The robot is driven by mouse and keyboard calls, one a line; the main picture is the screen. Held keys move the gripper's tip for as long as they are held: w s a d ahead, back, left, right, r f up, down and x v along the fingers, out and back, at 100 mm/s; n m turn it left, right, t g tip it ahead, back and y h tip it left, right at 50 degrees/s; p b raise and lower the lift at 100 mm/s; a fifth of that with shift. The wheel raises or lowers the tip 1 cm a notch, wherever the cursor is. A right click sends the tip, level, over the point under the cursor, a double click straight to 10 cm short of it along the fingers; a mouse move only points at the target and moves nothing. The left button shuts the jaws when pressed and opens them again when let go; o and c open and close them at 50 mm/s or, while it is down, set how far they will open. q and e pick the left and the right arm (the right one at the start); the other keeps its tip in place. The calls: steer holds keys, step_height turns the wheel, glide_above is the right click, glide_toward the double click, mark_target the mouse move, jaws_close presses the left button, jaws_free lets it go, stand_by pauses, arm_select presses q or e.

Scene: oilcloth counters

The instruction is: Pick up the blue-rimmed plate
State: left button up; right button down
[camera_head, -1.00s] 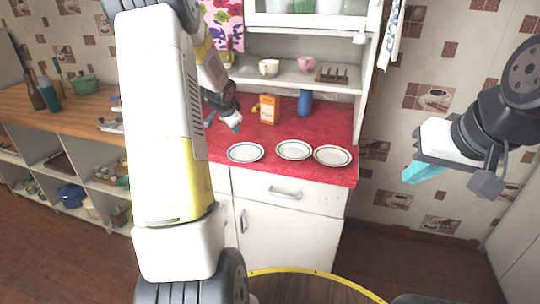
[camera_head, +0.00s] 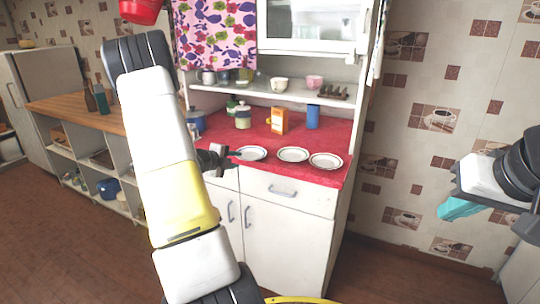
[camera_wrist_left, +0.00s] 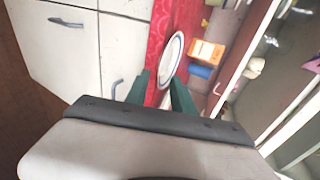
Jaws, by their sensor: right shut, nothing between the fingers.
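The blue-rimmed plate (camera_head: 251,153) lies flat on the red counter, leftmost in a row of plates. It also shows in the left wrist view (camera_wrist_left: 172,59), with its near end appearing between the fingertips. My left gripper (camera_head: 236,154) is at the plate's left rim in the head view. Its green fingers (camera_wrist_left: 161,80) are apart, and I cannot tell whether they touch the plate. My right gripper (camera_head: 457,207) is shut and empty, in the air at the right, well away from the counter.
Two more white plates, one in the middle (camera_head: 293,154) and one at the right (camera_head: 325,161), lie beside it. Behind them stand an orange box (camera_head: 279,120), a blue cylinder (camera_head: 313,117) and a jar (camera_head: 243,117). A shelf (camera_head: 262,90) with cups hangs above the counter's back.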

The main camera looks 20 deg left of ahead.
arm_select(q)
steer(key=x, duration=0.4)
steer(key=shift+d+f, duration=0.1)
steer(key=shift+f, duration=0.1)
steer(key=shift+w, duration=0.1)
steer(key=shift+c, duration=0.4)
jaws_close()
stand_by(0.8)
